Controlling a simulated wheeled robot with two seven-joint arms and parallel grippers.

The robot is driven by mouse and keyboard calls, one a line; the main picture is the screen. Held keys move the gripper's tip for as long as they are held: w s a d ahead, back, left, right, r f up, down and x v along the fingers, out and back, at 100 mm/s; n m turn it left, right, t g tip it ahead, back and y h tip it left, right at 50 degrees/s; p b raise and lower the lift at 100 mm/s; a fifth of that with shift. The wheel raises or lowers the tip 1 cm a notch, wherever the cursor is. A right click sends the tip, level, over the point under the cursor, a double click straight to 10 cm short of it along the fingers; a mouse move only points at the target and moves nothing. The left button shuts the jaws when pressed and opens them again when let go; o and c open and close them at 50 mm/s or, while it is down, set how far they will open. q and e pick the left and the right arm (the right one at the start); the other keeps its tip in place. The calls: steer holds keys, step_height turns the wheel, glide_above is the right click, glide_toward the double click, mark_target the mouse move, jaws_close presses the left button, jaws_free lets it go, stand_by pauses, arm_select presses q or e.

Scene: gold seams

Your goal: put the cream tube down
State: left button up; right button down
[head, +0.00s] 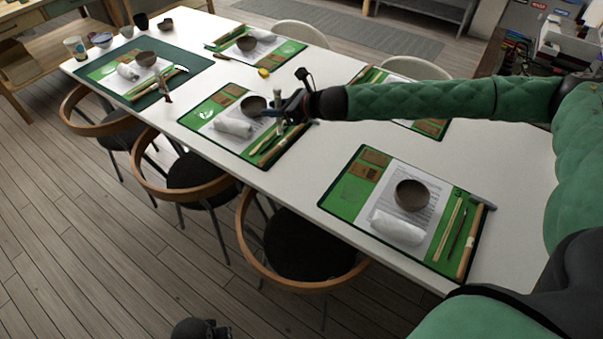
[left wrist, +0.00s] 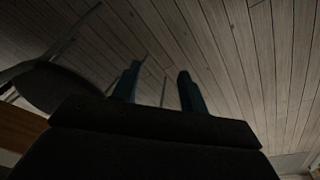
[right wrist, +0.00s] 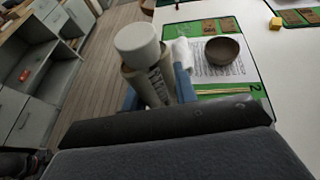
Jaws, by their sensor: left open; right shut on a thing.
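The cream tube (right wrist: 156,88), with a wide white round cap (right wrist: 137,44), is between the blue fingers of my right gripper (right wrist: 158,90). It looks tilted in the right wrist view. In the head view, my right gripper (head: 287,112) is over the right side of the middle near place setting, and only a small part of the tube (head: 278,97) shows. The gripper hides the tube's lower part, so I cannot tell whether it touches anything. My left gripper (left wrist: 158,84) is open and empty above the wood floor.
The long white table (head: 330,140) holds several green place mats with bowls, rolled white towels and sticks. A grey bowl (right wrist: 222,50) and white towel (right wrist: 182,54) lie close to the held tube. Bare table lies between the mats. Chairs (head: 300,245) line the near edge.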

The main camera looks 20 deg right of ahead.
steer(key=shift+d+r+n+g+y, duration=0.3)
steer(key=shift+d+r+n+g, duration=0.1)
steer(key=shift+d+r, duration=0.3)
steer(key=s+d+f+n+g+y, duration=0.1)
steer(key=s+d+f+n+g, duration=0.1)
steer(key=s+d+n+g, duration=0.55)
steer(key=s+d+f+n+g+y, duration=0.2)
steer(key=s+n+g, duration=0.15)
steer(key=s, duration=0.65)
steer(key=shift+g, duration=0.4)
steer(key=shift+w+a+f+p, duration=1.1)
steer(key=shift+w+f, duration=0.55)
steer(key=shift+f, duration=0.2)
steer(key=shift+w+a+f+p, duration=0.95)
steer(key=shift+w+f+p, duration=0.15)
steer(key=shift+w+f, duration=0.65)
steer(key=shift+w+a+f+p, duration=1.1)
steer(key=shift+w+f, duration=0.45)
steer(key=shift+f, duration=0.35)
arm_select(q)
steer(key=s+a+f, duration=0.1)
steer(key=s+f, duration=0.1)
steer(key=f, duration=0.9)
steer(key=s+a+f, duration=0.1)
steer(key=a+f, duration=0.1)
steer(key=f, duration=0.9)
steer(key=shift+s, duration=0.35)
arm_select(e)
steer(key=shift+d, duration=0.1)
